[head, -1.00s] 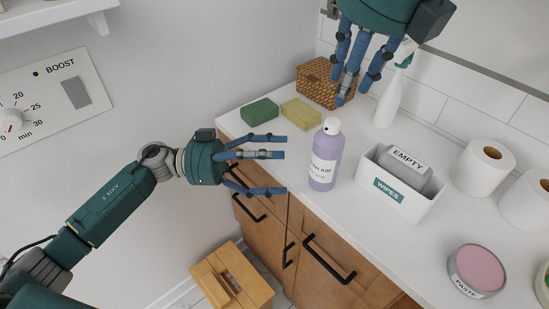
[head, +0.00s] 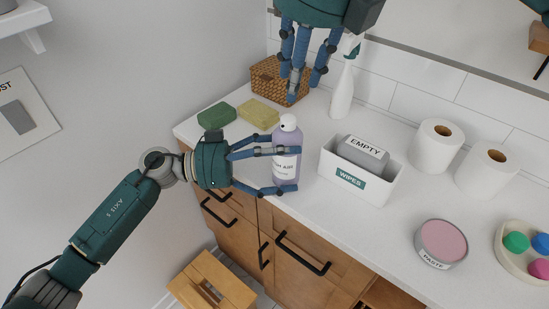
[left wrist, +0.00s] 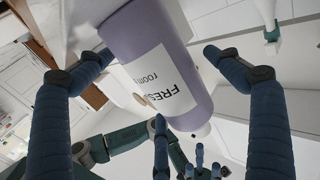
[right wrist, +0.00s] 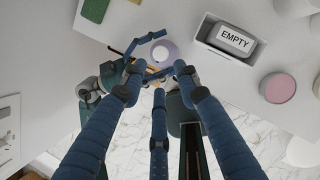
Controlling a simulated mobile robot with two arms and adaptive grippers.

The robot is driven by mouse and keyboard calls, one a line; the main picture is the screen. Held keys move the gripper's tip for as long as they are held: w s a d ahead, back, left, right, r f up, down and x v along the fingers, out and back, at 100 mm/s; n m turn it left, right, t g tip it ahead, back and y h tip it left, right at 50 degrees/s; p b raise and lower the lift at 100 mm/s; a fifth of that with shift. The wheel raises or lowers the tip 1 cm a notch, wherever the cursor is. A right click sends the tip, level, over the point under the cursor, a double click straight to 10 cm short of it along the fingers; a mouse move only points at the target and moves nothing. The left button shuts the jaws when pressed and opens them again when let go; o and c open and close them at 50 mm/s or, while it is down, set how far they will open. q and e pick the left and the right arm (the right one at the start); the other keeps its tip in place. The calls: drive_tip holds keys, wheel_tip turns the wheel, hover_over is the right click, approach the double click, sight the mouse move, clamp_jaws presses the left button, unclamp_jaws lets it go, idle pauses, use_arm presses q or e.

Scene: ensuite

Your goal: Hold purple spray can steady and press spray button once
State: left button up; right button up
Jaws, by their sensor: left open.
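The purple spray can (head: 288,172) stands upright on the white counter, with a white label and a pale top. My left gripper (head: 296,168) is open at the can, its fingers reaching along both sides. In the left wrist view the can (left wrist: 150,35) lies between the spread fingers; whether any finger touches it I cannot tell. My right gripper (head: 297,84) is empty, with fingers pointing down, above and apart from the can. The right wrist view shows the can's top (right wrist: 160,53) beyond the right fingertips, which are somewhat apart.
A white wipes box (head: 340,184) stands right of the can. Green (head: 216,115) and yellow (head: 259,113) sponges, a wicker basket (head: 265,78) and a white spray bottle (head: 342,95) are behind. Paper rolls (head: 437,150) and a paste tin (head: 441,243) are farther right. A wooden stool (head: 205,285) stands below.

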use_arm(q)
drive_tip(key=c, duration=1.3)
drive_tip(key=shift+c, duration=0.7)
use_arm(e)
drive_tip(key=shift+c, duration=0.8)
clamp_jaws()
